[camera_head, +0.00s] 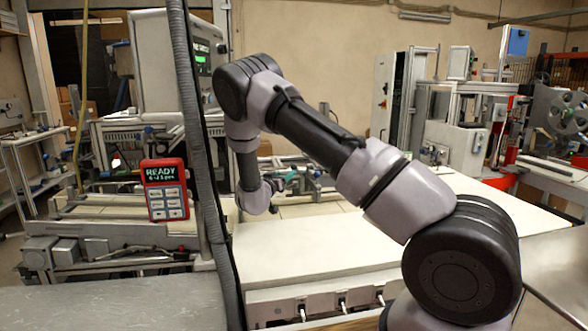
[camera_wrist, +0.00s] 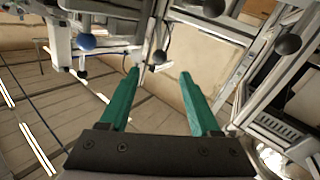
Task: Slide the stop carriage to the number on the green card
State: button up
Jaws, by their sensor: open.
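In the wrist view my gripper (camera_wrist: 160,73) is open. Its two green fingers stand apart with nothing held between them. I cannot pick out the stop carriage for certain. Dark round knobs show beyond the fingers in the wrist view, one (camera_wrist: 159,57) close to the gap between the fingertips and another (camera_wrist: 288,44) at right. A blue knob (camera_wrist: 86,41) is at left.
A red handheld unit (camera_head: 165,189) reading READY stands left of a dark hose (camera_head: 191,130) that runs down the head view. Metal machinery (camera_head: 100,240) stands at left. A grey machine (camera_head: 465,130) stands at back right. The near white bench top is clear.

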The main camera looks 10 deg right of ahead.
aim_at(292, 168)
jog(key=x, duration=1)
jog(key=shift+w, duration=0.1)
jog(key=shift+d, duration=0.1)
grip_shut()
dwell(1.0)
